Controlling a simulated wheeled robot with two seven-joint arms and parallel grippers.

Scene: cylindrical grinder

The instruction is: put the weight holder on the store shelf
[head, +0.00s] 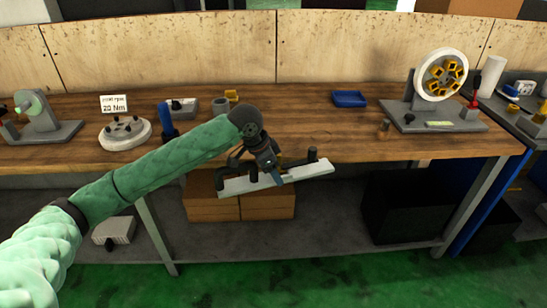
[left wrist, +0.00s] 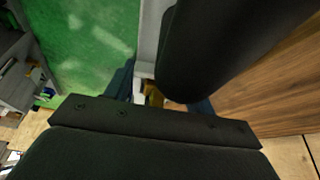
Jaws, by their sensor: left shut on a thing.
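The weight holder looks to be the long pale bar (head: 312,173) with black upright posts, in front of the bench's front edge in the head view. My left gripper (head: 274,177) is shut on its middle, from above. The bar is slightly tilted, its right end higher in the picture. In the left wrist view, a pale strip (left wrist: 150,35) of the bar and a large black post show beyond the fingers; the grip itself is mostly hidden. The lower shelf (head: 320,218) under the bench, possibly the store shelf, lies behind and below the bar. My right gripper is not in view.
Brown boxes (head: 268,206) stand on the lower shelf behind the bar, and a black bin (head: 402,205) stands at its right. Between them is bare shelf. A grey block (head: 114,231) sits at the left. The wooden bench top (head: 305,128) holds several fixtures and a blue tray (head: 349,98).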

